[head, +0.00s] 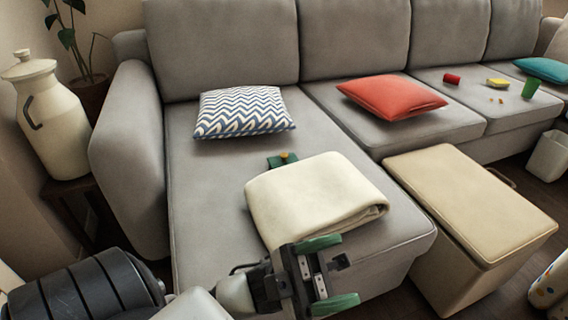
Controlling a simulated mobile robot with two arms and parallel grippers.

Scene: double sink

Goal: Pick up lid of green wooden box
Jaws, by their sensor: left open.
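My left gripper (334,272) is in front of the blanket, in the lower middle of the view. Its two green-padded fingers are spread apart with nothing between them. It is well apart from the green object. My right gripper is not in view.
The folded cream blanket (310,192) lies between my left gripper and the green object. A zigzag cushion (243,110) is behind the object, and a red cushion (390,97) is to the right. A beige ottoman (468,205) stands right of the chaise (205,215).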

